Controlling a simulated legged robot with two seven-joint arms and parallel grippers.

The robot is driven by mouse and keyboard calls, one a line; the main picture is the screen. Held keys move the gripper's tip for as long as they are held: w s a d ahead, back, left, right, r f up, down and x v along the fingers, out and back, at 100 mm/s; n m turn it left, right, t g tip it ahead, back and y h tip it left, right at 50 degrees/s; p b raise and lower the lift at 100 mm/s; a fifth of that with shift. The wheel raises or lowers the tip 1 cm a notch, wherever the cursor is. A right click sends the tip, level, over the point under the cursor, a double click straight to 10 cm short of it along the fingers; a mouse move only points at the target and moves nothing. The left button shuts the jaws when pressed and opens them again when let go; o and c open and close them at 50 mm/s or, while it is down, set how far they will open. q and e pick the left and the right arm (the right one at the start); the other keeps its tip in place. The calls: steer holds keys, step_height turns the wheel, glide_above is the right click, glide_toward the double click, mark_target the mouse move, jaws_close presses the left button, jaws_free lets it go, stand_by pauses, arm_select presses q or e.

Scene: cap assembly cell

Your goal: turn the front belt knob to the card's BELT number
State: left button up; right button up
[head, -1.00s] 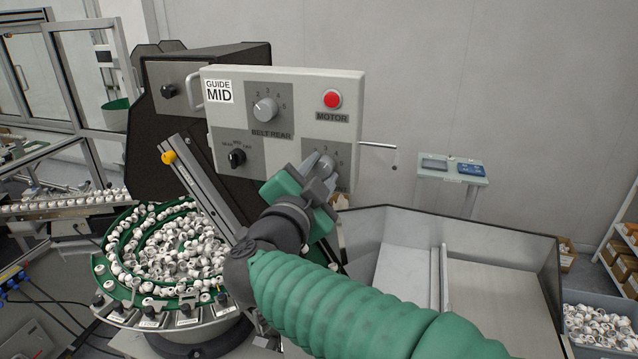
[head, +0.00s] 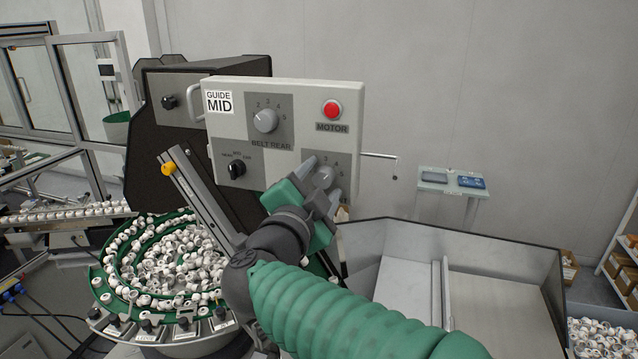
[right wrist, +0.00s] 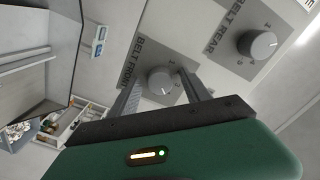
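The front belt knob (head: 324,177) is a grey dial on the lower right plate of the control panel (head: 225,125). In the right wrist view the knob (right wrist: 160,80) sits beside the label BELT FRONT. My right gripper (head: 320,182) is at the knob, its fingers spread with the knob between their tips; a gap shows on both sides in the wrist view. The gripper hides part of the dial's scale, and I cannot read its setting. The card (head: 218,101) reads GUIDE MID; no BELT number shows on it. My left gripper is out of view.
The rear belt knob (head: 265,120), red motor button (head: 332,109) and black guide knob (head: 237,168) share the panel. A thin crank rod (head: 378,156) sticks out right. A bowl of caps (head: 160,265) stands lower left, a grey chute (head: 480,290) lower right.

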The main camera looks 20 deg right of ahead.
steer(key=shift+s+a, duration=0.15)
steer(key=b+v, duration=0.5)
steer(key=v, duration=1.1)
steer(key=shift+a, duration=0.2)
steer(key=shift+s, duration=0.1)
